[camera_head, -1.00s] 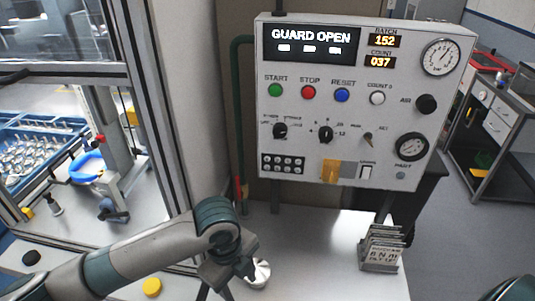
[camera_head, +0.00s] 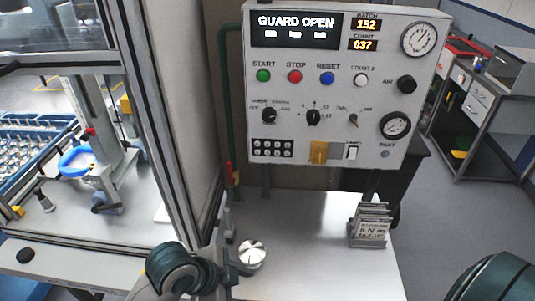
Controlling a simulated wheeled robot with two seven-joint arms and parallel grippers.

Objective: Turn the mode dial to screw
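The control panel (camera_head: 345,80) stands upright at the back, its display reading GUARD OPEN. Two black rotary knobs sit in its lower half: a left knob (camera_head: 269,115) with word labels around it, and a middle knob (camera_head: 313,118) with a number scale. The small labels are too blurred to tell surely which is the mode dial or where it points. My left gripper (camera_head: 238,270) is low at the front, beside a silver round part (camera_head: 252,254) and well below the knobs. Its fingers are not clear. My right arm shows at the lower right corner; its gripper is out of view.
A small lever switch (camera_head: 353,120) sits right of the knobs, with coloured buttons above. A rack of plates (camera_head: 370,225) stands on the white table (camera_head: 310,265). A framed machine enclosure (camera_head: 150,120) borders the left. The space before the panel is clear.

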